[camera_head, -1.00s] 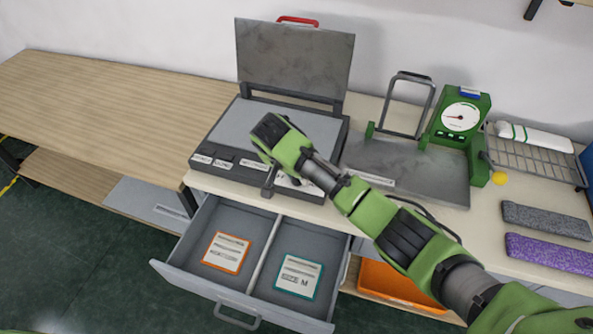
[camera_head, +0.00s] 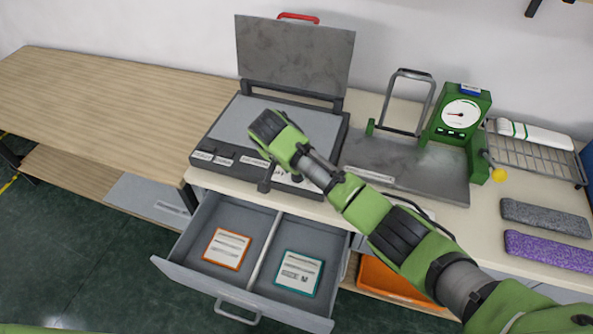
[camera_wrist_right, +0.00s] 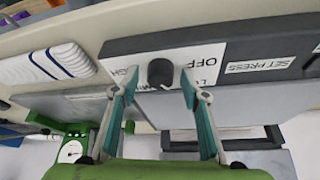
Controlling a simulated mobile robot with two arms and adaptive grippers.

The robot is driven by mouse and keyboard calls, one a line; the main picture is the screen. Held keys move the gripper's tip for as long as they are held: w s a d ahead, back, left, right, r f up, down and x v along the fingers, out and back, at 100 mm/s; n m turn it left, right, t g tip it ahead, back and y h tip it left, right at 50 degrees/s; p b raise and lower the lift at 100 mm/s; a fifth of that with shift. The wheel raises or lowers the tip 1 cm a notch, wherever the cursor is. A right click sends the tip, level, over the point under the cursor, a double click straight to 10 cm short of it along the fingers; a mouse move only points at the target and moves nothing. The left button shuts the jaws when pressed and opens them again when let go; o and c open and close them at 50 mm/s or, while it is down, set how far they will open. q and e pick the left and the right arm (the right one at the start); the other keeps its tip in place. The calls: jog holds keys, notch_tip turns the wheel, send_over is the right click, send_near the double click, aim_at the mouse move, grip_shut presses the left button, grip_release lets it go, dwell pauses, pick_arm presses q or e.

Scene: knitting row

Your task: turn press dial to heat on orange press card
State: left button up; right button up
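The press dial (camera_wrist_right: 160,72) is a dark round knob on a white panel in the right wrist view. "OFF" is printed beside it, with partly covered "HIGH" and "LO…" labels. My right gripper (camera_wrist_right: 160,83) is open, its fingertips on either side of the dial; contact is unclear. In the head view my right gripper (camera_head: 279,182) is at the front edge of the open press (camera_head: 225,138). The orange-bordered card (camera_head: 227,249) lies in the open drawer's left compartment; its small print is unreadable. A teal-bordered card (camera_head: 298,274) marked M lies in the right compartment. My left gripper is out of view.
The drawer (camera_head: 180,262) sticks out below the press. The press lid (camera_head: 295,58) stands up, with a red handle. A green gauge unit (camera_head: 462,112), a wire rack (camera_head: 545,160), grey and purple knitted strips (camera_head: 548,252) are to the right. The wooden table at left is bare.

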jog(key=v, duration=1.2)
